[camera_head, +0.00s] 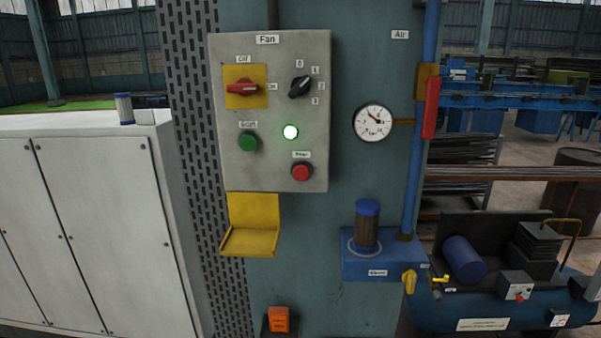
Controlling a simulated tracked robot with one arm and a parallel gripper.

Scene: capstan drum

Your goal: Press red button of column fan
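The grey fan control box (222,160) is mounted on the teal column, with a "Fan" label at its top. Its red button (301,172) sits at the lower right, under a small white label. A green button (248,142) is at the lower left, and a white-green lamp (291,132) is lit between them. A red rotary switch (243,88) on a yellow plate is at the upper left, its handle lying roughly horizontal. A black selector knob (300,87) with number labels is at the upper right. My gripper is not in view.
A yellow bracket (250,225) juts out below the box. Right of it are a round gauge (374,122), a blue pipe with a red lever (431,107), and a blue shelf holding a cylinder (367,226). A white cabinet (95,210) stands left.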

